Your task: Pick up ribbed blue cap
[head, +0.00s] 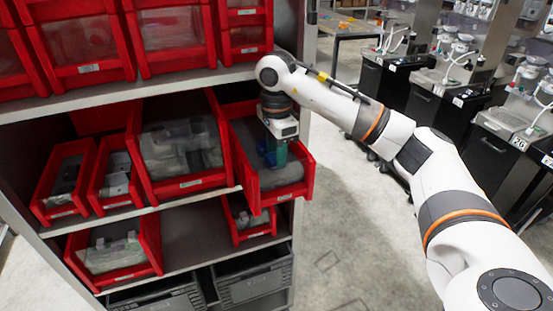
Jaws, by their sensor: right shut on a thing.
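My right gripper (273,155) points down into a red bin (291,192) that juts out from the right end of the middle shelf. It is shut on a small blue-teal thing low between its fingers, which I take for the ribbed blue cap. The cap is mostly hidden by the fingers and too small to show its ribs. I cannot tell whether it touches the bin floor. My left gripper is not in view.
Other red bins stand left of this one, such as one with clear-wrapped contents (183,186). The upper shelf (150,84) runs close above my right wrist. Grey crates (252,287) sit below. Open floor (355,235) lies to the right, with black cabinets (432,100) beyond.

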